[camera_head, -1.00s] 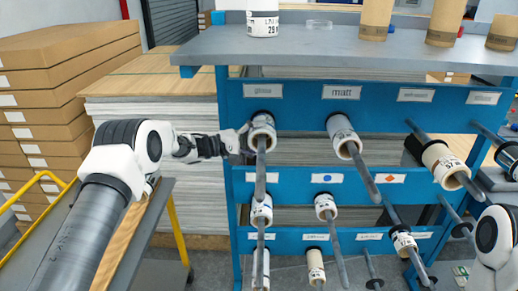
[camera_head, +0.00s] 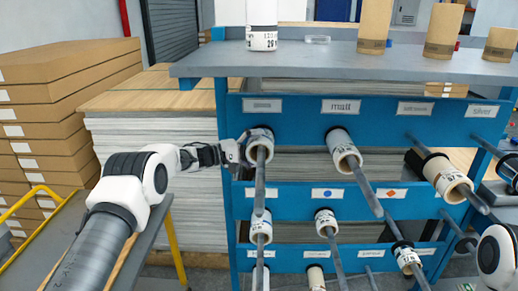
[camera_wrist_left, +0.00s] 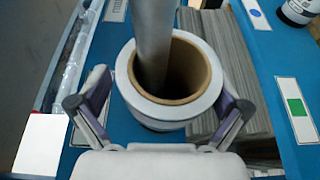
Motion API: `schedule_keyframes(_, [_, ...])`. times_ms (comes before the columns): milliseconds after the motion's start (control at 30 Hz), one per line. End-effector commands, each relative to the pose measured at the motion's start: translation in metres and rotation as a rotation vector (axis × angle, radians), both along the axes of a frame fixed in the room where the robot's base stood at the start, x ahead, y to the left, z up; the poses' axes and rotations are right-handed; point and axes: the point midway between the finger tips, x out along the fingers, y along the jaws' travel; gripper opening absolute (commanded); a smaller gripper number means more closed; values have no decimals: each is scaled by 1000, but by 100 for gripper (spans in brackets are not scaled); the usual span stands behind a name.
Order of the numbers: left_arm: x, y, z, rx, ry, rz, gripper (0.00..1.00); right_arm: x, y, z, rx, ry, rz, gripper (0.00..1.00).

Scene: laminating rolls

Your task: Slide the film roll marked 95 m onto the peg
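Film rolls sit on the grey pegs of a blue rack; I cannot read 95 m on any of them. My left gripper (camera_head: 238,152) is at the white roll (camera_head: 260,142) on the upper left peg (camera_head: 260,186). In the left wrist view, the gripper (camera_wrist_left: 165,112) is open, with one finger on each side of this roll (camera_wrist_left: 150,112). I see a narrow gap at the left finger; contact at the right finger is unclear. The peg (camera_wrist_left: 152,45) passes through the roll's brown core. My right gripper is out of view.
The grey rack top (camera_head: 330,62) holds a white roll (camera_head: 262,25) marked about 29 and several brown rolls (camera_head: 445,30). More rolls hang on neighbouring pegs, including a matt one (camera_head: 342,150). Stacked cartons (camera_head: 65,95) and a yellow rail (camera_head: 175,250) stand at left.

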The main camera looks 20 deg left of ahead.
Motion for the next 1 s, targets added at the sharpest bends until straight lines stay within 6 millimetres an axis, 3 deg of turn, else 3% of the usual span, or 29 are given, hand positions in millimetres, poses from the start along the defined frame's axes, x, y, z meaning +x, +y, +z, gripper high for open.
schedule_keyframes(267, [-6, 9, 1, -1, 2, 2, 100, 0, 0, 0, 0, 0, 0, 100])
schedule_keyframes(700, [-67, 86, 1, -1, 0, 3, 100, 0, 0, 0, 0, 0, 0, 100])
schedule_keyframes(867, [-75, 94, 0, 0, 0, 0, 100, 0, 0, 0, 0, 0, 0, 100])
schedule_keyframes(1000, [-75, 89, -7, 3, -3, 9, 100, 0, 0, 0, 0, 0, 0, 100])
